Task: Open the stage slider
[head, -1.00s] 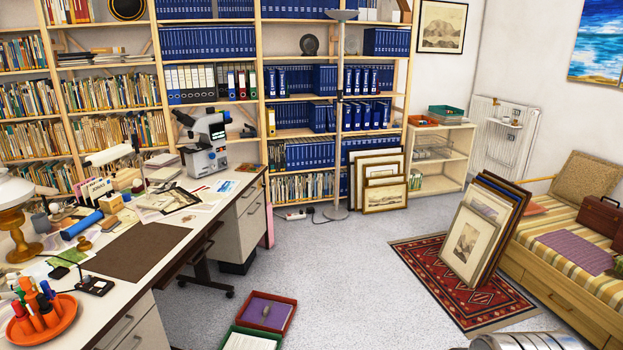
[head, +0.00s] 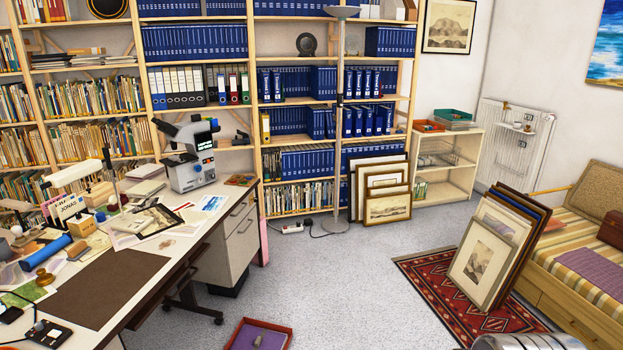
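A white and grey microscope (head: 190,152) stands upright at the far end of the desk, near the bookshelves. It has dark eyepieces on its left and a lit label on its head. A stage slider is too small to make out from here. My gripper is not in view. A silver rounded part of my own body shows at the bottom right edge.
The desk (head: 160,250) fills the left, cluttered with papers and tools. Open grey floor (head: 330,280) lies ahead. A red tray (head: 258,335) is on the floor. Framed prints (head: 490,250) lean on a red rug (head: 440,285) at right.

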